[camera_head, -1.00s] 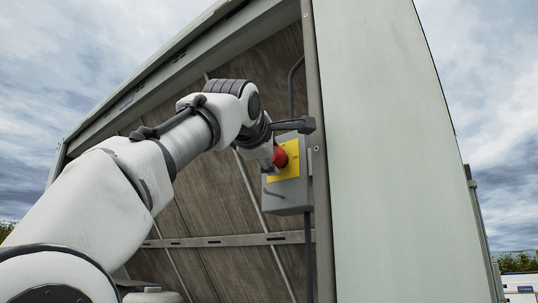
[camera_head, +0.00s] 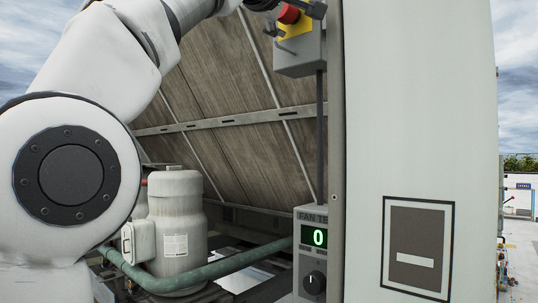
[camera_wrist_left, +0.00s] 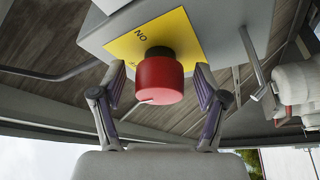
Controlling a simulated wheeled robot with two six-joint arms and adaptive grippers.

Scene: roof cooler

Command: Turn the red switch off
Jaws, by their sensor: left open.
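The red switch (camera_wrist_left: 160,80) is a round knob on a yellow plate (camera_wrist_left: 188,28) marked "ON". In the head view the red switch (camera_head: 289,14) sits at the top edge, on a grey box (camera_head: 300,58) fixed inside the cooler. My left gripper (camera_wrist_left: 159,72) is open, with one finger on each side of the knob. Small gaps seem to show between the fingers and the knob, and I cannot tell whether either touches. In the head view most of this gripper is cut off at the top. My right gripper is in neither view.
A fan test box (camera_head: 313,250) with a green "0" display and a dial is below. A grey-white compressor tank (camera_head: 176,225) and a green pipe (camera_head: 215,262) stand inside the cooler. The pale outer panel (camera_head: 415,120) is close on the right.

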